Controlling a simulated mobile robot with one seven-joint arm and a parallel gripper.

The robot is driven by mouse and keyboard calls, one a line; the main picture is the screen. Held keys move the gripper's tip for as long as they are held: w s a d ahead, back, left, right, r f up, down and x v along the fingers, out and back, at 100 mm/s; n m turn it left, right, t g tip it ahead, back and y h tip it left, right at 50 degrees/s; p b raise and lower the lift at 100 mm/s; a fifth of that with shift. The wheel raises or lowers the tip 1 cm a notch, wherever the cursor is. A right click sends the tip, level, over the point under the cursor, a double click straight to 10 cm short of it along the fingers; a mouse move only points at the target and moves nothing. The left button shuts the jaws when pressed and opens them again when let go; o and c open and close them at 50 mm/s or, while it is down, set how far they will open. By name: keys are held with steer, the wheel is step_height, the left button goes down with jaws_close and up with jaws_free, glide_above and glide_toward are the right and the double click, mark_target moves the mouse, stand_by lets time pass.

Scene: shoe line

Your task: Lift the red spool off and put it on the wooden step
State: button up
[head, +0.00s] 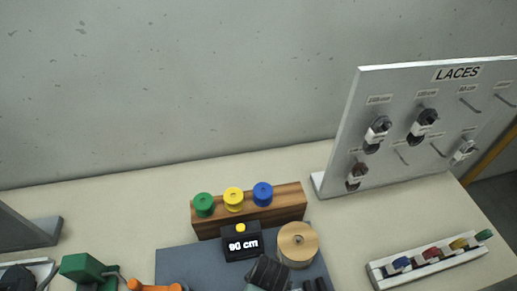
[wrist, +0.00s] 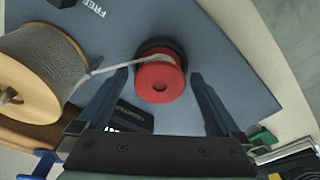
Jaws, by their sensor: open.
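The red spool (wrist: 160,80) sits on a dark round base on the blue-grey mat, with a grey lace running to it from a large reel. My gripper (wrist: 158,84) is open, one finger on each side of the red spool in the wrist view; I cannot tell whether either finger touches it. In the head view a dark part of my arm stands at the bottom centre, and the red spool does not show there. The wooden step (head: 289,207) stands behind the mat, bearing a green spool (head: 204,204), a yellow spool (head: 233,198) and a blue spool (head: 263,193).
The large reel (head: 298,242) stands right of a black "90 cm" display (head: 241,243). A LACES board (head: 400,120) stands at the right, behind a white rack (head: 428,259) of small coloured pieces. A green tool (head: 85,267) is at lower left.

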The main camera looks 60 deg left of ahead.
steer(key=shift+c, duration=0.3)
jaws_close()
